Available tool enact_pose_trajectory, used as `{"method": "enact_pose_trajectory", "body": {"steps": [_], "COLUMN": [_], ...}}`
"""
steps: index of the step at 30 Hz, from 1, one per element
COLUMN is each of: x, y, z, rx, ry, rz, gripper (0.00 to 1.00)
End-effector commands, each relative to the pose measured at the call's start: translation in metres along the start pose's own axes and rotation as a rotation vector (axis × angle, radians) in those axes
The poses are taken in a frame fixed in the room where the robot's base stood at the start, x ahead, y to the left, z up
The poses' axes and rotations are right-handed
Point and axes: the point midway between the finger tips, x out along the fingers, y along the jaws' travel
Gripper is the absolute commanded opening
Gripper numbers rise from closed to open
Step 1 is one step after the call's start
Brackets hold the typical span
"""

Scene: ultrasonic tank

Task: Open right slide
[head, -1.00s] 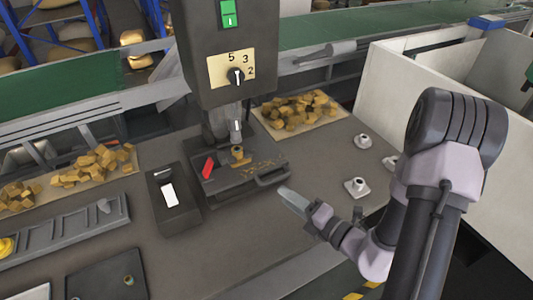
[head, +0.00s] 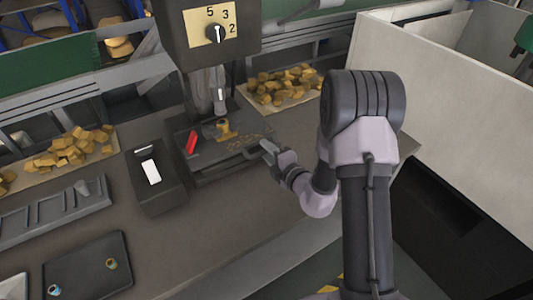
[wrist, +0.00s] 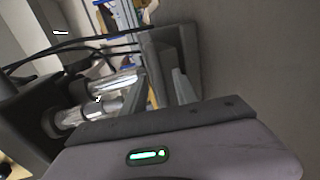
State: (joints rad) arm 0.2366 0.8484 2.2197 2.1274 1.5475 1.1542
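A dark machine bed (head: 205,158) sits under the press head, with a red lever (head: 191,142) on its left and a brass-coloured part (head: 224,130) on top. A low bar-like handle (head: 232,163) runs along its front right side; I take this to be the right slide, but cannot be sure. My gripper (head: 268,148) is at the right end of this handle, close to it; contact cannot be told. In the wrist view, my gripper's fingers (wrist: 168,85) point toward dark machine parts and shiny metal cylinders (wrist: 105,95). Whether they hold anything is unclear.
A black box with a white face (head: 151,172) stands left of the bed. Yellow-brown pieces lie on a tray (head: 304,105) behind. A dark tray (head: 120,275) lies front left. A pale partition (head: 460,110) stands at the right.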

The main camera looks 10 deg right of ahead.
Motion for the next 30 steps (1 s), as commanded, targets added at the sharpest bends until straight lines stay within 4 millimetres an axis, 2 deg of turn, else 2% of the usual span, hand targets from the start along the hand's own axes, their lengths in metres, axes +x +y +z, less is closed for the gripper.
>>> {"method": "enact_pose_trajectory", "body": {"steps": [3,11,16,30], "x": [0.0064,0.0072,0.007,0.0069], "y": [0.0,0.0005,0.0004,0.0004], "z": [-0.0001,0.0,0.0,-0.0001], "rx": [0.0,0.0,0.0,-0.001], "ry": [0.001,0.0,0.0,0.001], "rz": [0.0,0.0,0.0,0.0], "gripper": [0.35,0.33,0.0,0.0]}}
